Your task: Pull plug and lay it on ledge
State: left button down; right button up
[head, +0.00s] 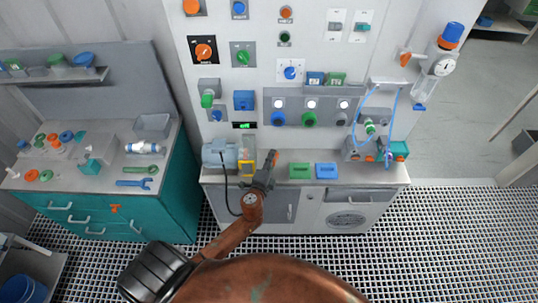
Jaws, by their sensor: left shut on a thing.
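My left gripper (264,178) is over the front of the grey bench top, right of the yellow guard. It is shut on a small dark thing with an orange end (273,157), which I take to be the plug. The gripper and wrist partly hide it. A black cable (226,190) hangs in a loop from the pump over the bench front and passes behind my arm. Its end is hidden. The grey bench top (343,171) is the nearest ledge-like surface. My right gripper is not in view.
A blue-grey pump (222,155) and a yellow guard (246,161) stand left of the gripper. Green (300,171) and blue (326,170) blocks lie to its right. The control panel (260,75) rises behind.

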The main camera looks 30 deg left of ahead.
pick_arm(q)
jog(key=shift+w+a+f+n+g+y, duration=0.15)
jog(key=shift+w+a+f, duration=0.05)
jog(key=shift+w+a, duration=0.3)
jog(key=shift+w+a+f+n+g+y, duration=0.15)
jog(key=shift+w+a, duration=0.25)
jog(key=shift+a, duration=0.15)
jog(key=shift+a+f, duration=0.15)
notch_tip(320, 180, down, 7)
jog(key=b, duration=0.6)
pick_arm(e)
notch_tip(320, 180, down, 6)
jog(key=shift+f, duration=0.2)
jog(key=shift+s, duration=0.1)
pick_arm(q)
jog(key=c, duration=1.2)
grip_release()
jog(key=shift+c, duration=0.2)
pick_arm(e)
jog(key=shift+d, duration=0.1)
